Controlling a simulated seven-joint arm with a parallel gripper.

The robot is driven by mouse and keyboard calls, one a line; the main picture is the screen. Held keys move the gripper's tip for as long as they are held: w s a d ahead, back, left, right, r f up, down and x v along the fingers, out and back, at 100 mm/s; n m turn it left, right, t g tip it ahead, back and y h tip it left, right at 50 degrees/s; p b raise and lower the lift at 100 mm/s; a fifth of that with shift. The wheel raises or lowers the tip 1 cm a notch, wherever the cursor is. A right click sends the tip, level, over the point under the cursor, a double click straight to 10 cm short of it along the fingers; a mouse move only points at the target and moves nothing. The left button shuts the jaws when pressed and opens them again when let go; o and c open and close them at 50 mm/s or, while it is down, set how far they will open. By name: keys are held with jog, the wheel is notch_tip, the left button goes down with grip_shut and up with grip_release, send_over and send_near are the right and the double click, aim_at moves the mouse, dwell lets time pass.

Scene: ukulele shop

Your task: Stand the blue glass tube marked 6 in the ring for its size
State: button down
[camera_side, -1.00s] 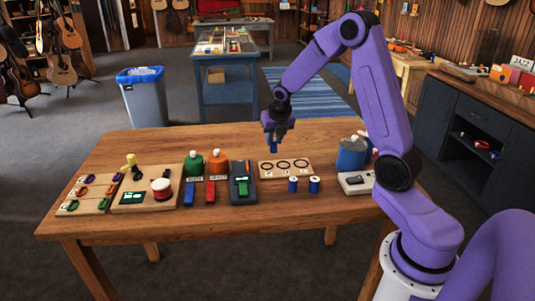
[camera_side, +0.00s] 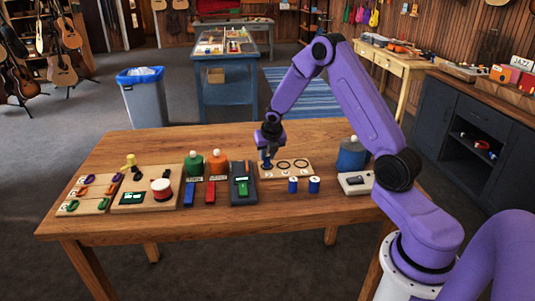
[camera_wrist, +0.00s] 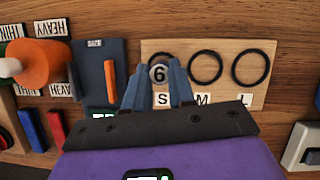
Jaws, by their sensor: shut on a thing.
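The blue tube marked 6 (camera_wrist: 159,73) is held upright between the fingers of my gripper (camera_wrist: 158,88), its white numbered top facing the wrist camera. In the side view my gripper (camera_side: 267,154) is low over the left end of the light wooden ring board (camera_side: 302,174). The board carries three black rings, with tiles S (camera_wrist: 162,99), M (camera_wrist: 202,98) and L (camera_wrist: 245,99) below them. The tube is at the left ring, by S, and partly hides it. The middle ring (camera_wrist: 205,52) and right ring (camera_wrist: 251,51) are empty. I cannot tell whether the tube touches the board.
Two other blue tubes (camera_side: 293,185) (camera_side: 314,184) stand in front of the board. A dark blue device (camera_side: 243,194) lies left of it. Green and orange bottles (camera_side: 217,164) stand further left, and a blue-grey container (camera_side: 351,155) stands right. The table front is clear.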

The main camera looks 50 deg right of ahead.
jog(key=shift+f, duration=0.1)
jog(key=c, duration=1)
grip_release()
jog(key=shift+o, duration=0.2)
